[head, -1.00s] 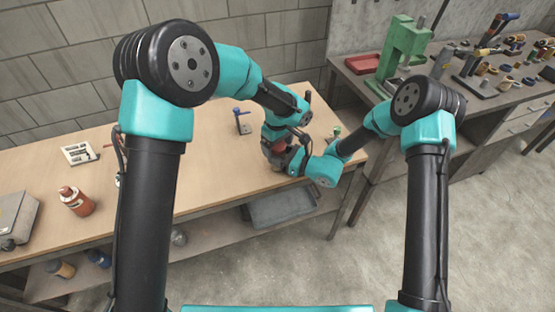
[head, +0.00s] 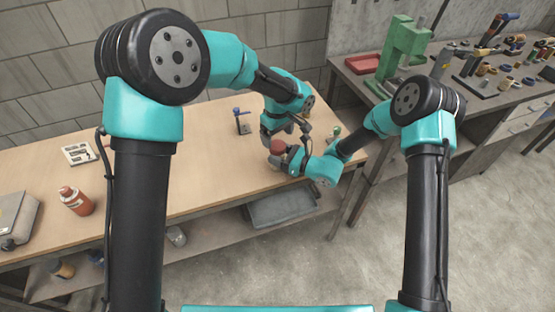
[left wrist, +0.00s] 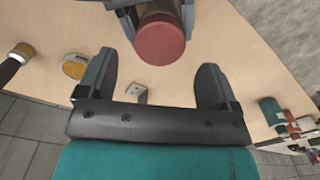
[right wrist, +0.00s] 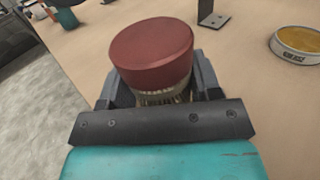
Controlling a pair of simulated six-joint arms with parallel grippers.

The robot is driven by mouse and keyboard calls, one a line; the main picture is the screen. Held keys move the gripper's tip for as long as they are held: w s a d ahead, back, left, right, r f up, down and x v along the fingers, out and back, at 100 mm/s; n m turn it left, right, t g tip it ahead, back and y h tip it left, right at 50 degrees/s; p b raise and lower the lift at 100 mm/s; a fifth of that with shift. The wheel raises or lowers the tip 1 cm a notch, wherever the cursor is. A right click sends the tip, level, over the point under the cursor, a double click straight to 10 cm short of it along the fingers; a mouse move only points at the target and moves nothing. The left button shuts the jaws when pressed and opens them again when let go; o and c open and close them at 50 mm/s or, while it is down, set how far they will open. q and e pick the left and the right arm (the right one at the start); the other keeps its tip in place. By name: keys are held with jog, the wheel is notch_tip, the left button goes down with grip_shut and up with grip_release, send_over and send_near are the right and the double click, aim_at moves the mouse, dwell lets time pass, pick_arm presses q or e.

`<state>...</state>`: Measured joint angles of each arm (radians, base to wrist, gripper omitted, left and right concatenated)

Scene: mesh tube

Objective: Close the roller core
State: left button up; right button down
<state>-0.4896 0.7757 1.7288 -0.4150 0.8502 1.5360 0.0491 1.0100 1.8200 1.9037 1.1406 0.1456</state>
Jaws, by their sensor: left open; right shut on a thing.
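A round red cap (right wrist: 152,52) sits on a pale mesh body (right wrist: 165,97), of which only a short strip shows below the cap. My right gripper (right wrist: 160,82) is shut around the mesh body, below the cap. The cap also shows in the head view (head: 278,147) and at the top of the left wrist view (left wrist: 160,40). The cap looks slightly tilted in the right wrist view; I cannot tell if it is fully seated. My left gripper (left wrist: 155,82) is open and empty, apart from the cap. Its fingertips are hard to make out in the head view.
A grease tin (right wrist: 298,44) and a small metal bracket (right wrist: 212,14) stand on the wooden table (head: 205,150). A red bottle (head: 75,200) and a white tile-like item (head: 79,153) are at the left. Green items (left wrist: 272,110) lie near the table's right end.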

aim_at(278, 145)
pick_arm(q)
notch_tip(278, 145, up, 4)
jog(key=shift+f, duration=0.25)
jog(key=shift+f, duration=4.05)
jog(key=c, duration=0.9)
jog(key=o, duration=1)
jog(key=shift+r, duration=0.15)
